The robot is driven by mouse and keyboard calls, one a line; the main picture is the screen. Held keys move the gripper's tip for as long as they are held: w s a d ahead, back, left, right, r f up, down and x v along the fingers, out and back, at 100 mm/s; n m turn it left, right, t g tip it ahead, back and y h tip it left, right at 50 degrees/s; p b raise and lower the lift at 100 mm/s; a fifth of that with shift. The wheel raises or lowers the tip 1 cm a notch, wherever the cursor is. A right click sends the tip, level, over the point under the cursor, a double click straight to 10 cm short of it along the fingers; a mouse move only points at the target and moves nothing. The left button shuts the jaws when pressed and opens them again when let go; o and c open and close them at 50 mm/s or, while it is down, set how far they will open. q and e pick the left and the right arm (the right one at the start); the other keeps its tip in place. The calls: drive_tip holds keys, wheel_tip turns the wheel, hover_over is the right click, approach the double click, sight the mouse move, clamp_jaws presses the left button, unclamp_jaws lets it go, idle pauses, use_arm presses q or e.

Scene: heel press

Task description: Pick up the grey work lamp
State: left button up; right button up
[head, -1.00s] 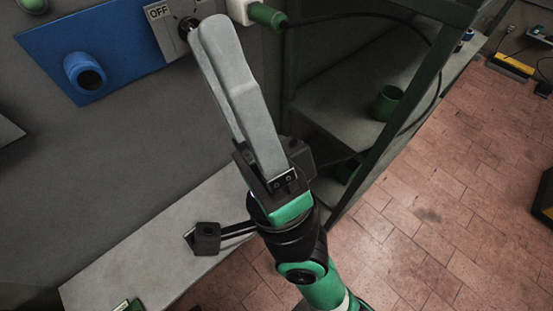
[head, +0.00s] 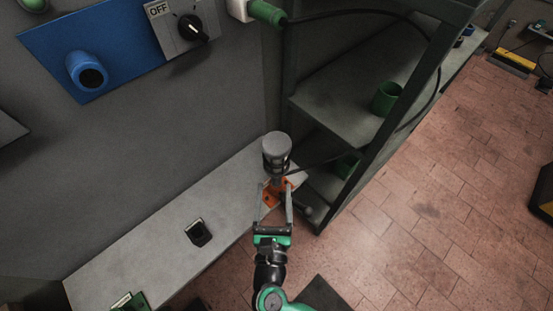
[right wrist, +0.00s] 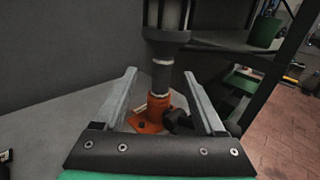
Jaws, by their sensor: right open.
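The grey work lamp (head: 277,146) stands upright in an orange base (head: 271,197) at the right end of the low grey ledge. It has a grey cap, a dark caged head and a narrower grey handle. In the right wrist view the lamp's handle (right wrist: 162,78) rises straight ahead, and its top is cut off by the frame. My right gripper (head: 274,188) is open, with one finger on each side of the lamp's lower part in the picture. Gaps show between the fingers and the handle. The gripper's exact depth is hard to tell. My left gripper is not in view.
A dark metal shelf rack (head: 340,98) with a green cup (head: 387,99) stands close right of the lamp. A black cable runs nearby. A small dark object (head: 198,232) lies on the ledge (head: 150,250). The wall holds an OFF switch (head: 190,28) and blue panel.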

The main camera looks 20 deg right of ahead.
sight(276, 173)
drive_tip(key=shift+r+b+x, duration=0.15)
drive_tip(key=shift+b+x, duration=0.2)
drive_tip(key=shift+x, duration=1.15)
drive_tip(key=shift+r+b+x, duration=0.15)
drive_tip(key=shift+b+x, duration=0.15)
drive_tip(key=shift+x, duration=1.25)
drive_tip(key=shift+s+d, duration=0.15)
clamp_jaws()
